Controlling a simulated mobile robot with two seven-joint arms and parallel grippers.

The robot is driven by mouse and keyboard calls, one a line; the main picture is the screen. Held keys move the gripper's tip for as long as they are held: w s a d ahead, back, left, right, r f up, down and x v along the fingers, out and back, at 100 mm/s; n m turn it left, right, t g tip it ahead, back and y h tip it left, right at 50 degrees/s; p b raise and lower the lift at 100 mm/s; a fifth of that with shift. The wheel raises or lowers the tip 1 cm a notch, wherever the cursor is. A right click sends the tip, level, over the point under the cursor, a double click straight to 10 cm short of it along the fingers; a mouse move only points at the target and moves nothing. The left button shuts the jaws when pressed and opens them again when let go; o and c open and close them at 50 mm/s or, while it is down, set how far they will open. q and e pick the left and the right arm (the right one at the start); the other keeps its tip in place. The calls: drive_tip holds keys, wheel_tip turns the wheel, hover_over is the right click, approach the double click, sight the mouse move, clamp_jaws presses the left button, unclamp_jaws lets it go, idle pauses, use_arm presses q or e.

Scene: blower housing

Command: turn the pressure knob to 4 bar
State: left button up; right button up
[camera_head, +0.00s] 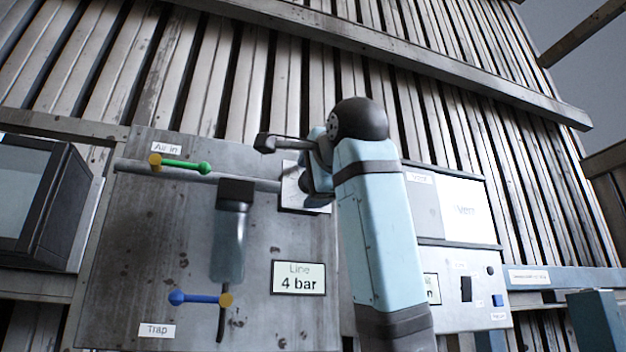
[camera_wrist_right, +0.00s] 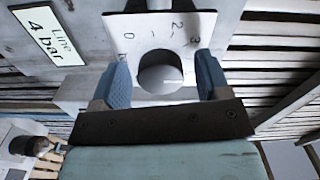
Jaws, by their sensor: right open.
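The pressure knob (camera_wrist_right: 161,76) is a round grey knob in front of a white dial plate (camera_wrist_right: 178,22), which also shows in the head view (camera_head: 291,195). In the head view my right arm hides the knob. A sign reading "Line 4 bar" (camera_head: 298,278) is below the dial; it also shows in the wrist view (camera_wrist_right: 46,34). My left gripper is out of view.
On the grey panel (camera_head: 130,240) are a green-handled valve (camera_head: 185,164) labelled "Air in", a blue-handled valve (camera_head: 198,298) labelled "Trap", a horizontal pipe and a hanging filter bowl (camera_head: 229,245). A control box (camera_head: 465,290) stands right of my arm. A dark-framed box is at the left.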

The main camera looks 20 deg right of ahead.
use_arm(q)
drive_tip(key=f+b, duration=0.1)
drive_tip(key=b, duration=0.2)
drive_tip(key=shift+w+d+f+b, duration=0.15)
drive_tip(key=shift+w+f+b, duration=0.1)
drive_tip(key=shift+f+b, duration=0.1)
use_arm(e)
drive_tip(key=s, duration=1.3)
drive_tip(key=shift+s+d, duration=0.2)
drive_tip(key=shift+s, duration=0.2)
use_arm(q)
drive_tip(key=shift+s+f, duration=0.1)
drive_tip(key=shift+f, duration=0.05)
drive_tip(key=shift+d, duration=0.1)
